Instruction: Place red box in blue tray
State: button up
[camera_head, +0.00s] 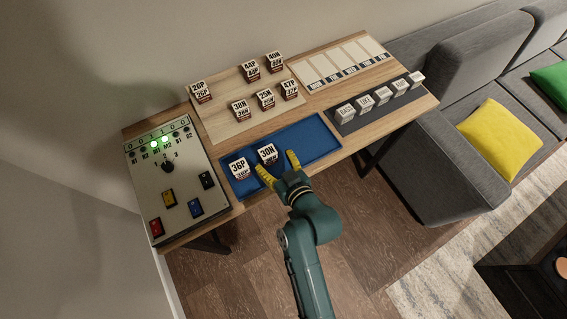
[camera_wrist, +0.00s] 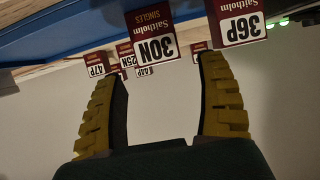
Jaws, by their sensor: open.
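The blue tray (camera_head: 318,137) lies at the front of the table; a blue strip of it (camera_wrist: 60,47) crosses the wrist view. Two white and dark-red boxes stand in its left part: 36P (camera_head: 240,168) and 30N (camera_head: 268,154). The wrist view shows box 36P (camera_wrist: 238,22) at upper right and box 30N (camera_wrist: 152,45) near the middle. My gripper (camera_head: 279,167) is over the tray's front edge, just in front of 30N. Its yellow fingers (camera_wrist: 163,75) are spread, with nothing held between them. Which box is the red one is unclear.
Several similar boxes, including 25N (camera_head: 265,99) and 47P (camera_head: 289,89), stand on a pale board (camera_head: 221,124) behind the tray. A switch panel (camera_head: 147,184) is at left, a dark rack (camera_head: 381,121) of small blocks at right. The tray's right half is bare.

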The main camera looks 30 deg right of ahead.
jog(key=v, duration=0.7)
jog(key=w+a+r+n+t, duration=0.1)
jog(key=w+a+r+t, duration=0.15)
jog(key=r, duration=0.85)
jog(key=w+a+r+n+t, duration=0.15)
jog(key=w+r, duration=0.25)
jog(key=r, duration=0.7)
jog(key=s+a+r+m+t, duration=0.1)
jog(key=s+a+r+t, duration=0.1)
jog(key=r, duration=0.8)
jog(key=s+a+r+m+t, duration=0.1)
jog(key=s+a+r+t, duration=0.1)
jog(key=r, duration=0.9)
jog(key=shift+s+t+p, duration=0.35)
jog(key=shift+t+p, duration=0.05)
jog(key=shift+r, duration=0.15)
